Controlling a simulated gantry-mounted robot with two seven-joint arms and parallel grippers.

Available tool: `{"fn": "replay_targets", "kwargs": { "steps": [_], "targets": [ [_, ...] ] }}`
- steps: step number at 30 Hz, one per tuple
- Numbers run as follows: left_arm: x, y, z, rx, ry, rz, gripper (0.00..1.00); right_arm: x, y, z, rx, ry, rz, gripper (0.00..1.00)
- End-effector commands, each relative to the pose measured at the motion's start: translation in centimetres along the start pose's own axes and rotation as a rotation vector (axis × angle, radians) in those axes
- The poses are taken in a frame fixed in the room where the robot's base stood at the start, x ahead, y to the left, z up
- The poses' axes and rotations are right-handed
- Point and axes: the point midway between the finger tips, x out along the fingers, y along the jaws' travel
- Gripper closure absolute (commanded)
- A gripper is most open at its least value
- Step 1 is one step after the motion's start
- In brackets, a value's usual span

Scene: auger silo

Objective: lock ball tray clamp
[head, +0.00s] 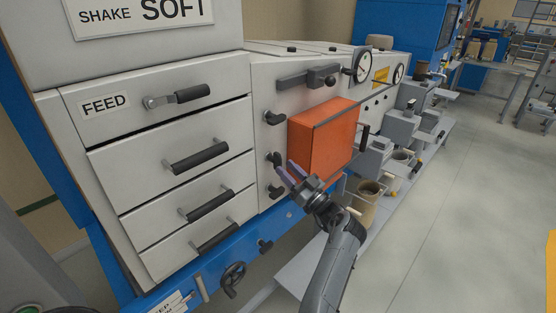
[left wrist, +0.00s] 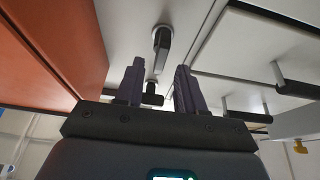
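Several small black clamps sit on the white panel between the drawers and the orange box: an upper one (head: 272,117), a middle one (head: 273,159) and a lower one (head: 275,191). No label shows which is the ball tray clamp. My left gripper (head: 285,167) is open, its two purple-grey fingers pointing at the panel near the middle and lower clamps. In the left wrist view, a black clamp handle with a round base (left wrist: 162,42) lies ahead of the fingertips. A second dark knob (left wrist: 152,97) shows between the fingers. Contact cannot be told. My right gripper is not in view.
The orange box (head: 325,137) stands out from the panel close to my left gripper. Drawers with black bar handles (head: 196,157) are at left. Open floor lies at right.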

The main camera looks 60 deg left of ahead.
Motion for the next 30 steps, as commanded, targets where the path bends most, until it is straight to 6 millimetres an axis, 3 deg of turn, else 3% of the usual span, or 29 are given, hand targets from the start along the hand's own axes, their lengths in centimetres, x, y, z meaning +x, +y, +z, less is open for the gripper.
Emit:
{"fn": "replay_targets", "kwargs": {
  "steps": [3,9,23,30],
  "targets": [
    [2.0,-0.1,0.0,0.001,0.002,-0.002,0.62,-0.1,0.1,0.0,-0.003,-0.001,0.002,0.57],
    [4.1,0.0,0.0,0.000,0.001,-0.001,0.62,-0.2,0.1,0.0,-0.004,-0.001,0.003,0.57],
    [4.9,0.0,0.0,0.001,0.001,0.001,0.62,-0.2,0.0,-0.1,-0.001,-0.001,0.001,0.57],
    [4.9,0.0,0.0,0.000,0.000,0.001,0.98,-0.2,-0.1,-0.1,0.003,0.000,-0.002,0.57]
  ]
}}
